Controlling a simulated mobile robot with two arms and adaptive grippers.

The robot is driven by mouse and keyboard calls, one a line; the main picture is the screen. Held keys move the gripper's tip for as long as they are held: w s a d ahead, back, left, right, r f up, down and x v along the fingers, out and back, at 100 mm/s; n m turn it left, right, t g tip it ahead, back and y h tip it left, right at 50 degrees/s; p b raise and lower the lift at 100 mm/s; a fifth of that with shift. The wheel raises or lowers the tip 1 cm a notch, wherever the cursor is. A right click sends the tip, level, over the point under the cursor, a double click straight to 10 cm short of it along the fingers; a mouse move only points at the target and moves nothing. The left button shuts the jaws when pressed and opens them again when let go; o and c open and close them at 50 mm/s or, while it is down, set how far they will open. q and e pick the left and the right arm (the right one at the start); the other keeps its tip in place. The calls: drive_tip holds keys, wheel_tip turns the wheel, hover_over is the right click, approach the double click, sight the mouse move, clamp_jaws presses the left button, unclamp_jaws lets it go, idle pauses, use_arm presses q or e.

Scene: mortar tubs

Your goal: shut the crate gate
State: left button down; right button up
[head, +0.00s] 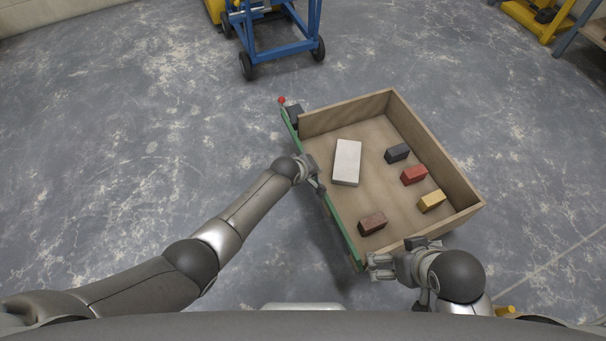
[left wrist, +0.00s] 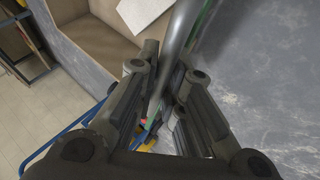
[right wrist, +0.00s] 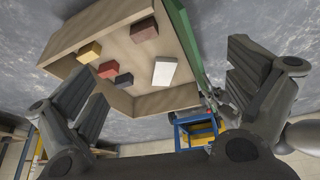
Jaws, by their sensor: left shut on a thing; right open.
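The wooden crate (head: 436,147) sits in the middle right of the head view. Its green-edged gate (head: 342,232) stands along the crate's left side, close to it; I cannot tell whether it is fully flush. A red knob (head: 281,100) and a dark fitting (head: 294,114) are at the gate's far end. My left gripper (head: 318,186) is at the middle of the gate, shut on a grey bar, the gate's handle (left wrist: 179,42), in the left wrist view. My right gripper (head: 372,267) is open and empty beside the crate's near corner; it also shows in the right wrist view (right wrist: 160,95).
Inside the crate lie a white block (head: 347,162) and several smaller bricks, among them a red one (head: 414,174) and a yellow one (head: 432,201). A blue wheeled cart (head: 280,48) stands beyond the crate. The floor left of the gate is clear apart from my arm.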

use_arm(q)
drive_tip(key=shift+w+d+r, duration=0.15)
drive_tip(key=shift+w+d, duration=0.2)
drive_tip(key=shift+d, duration=0.35)
drive_tip(key=shift+w+d+r, duration=0.15)
drive_tip(key=shift+w+d, duration=0.15)
drive_tip(key=shift+d, duration=0.4)
use_arm(e)
drive_tip(key=shift+w+a+r+t+y, duration=0.1)
drive_tip(key=shift+w+a+r+t, duration=0.1)
drive_tip(key=shift+w+t, duration=0.3)
drive_tip(key=shift+w+a+r+t+y, duration=0.1)
drive_tip(key=shift+w+a+r+t, duration=0.05)
drive_tip(key=shift+w, duration=0.6)
drive_tip(key=shift+w+a+r+t+y, duration=0.1)
drive_tip(key=shift+w+a+r+t, duration=0.1)
drive_tip(key=shift+w+t, duration=0.3)
drive_tip(key=shift+w, duration=0.1)
use_arm(q)
drive_tip(key=c, duration=1.5)
unclamp_jaws()
drive_tip(key=shift+f, duration=0.1)
drive_tip(key=shift+s+a, duration=0.1)
drive_tip(key=shift+s, duration=0.05)
use_arm(e)
drive_tip(key=shift+g, duration=0.25)
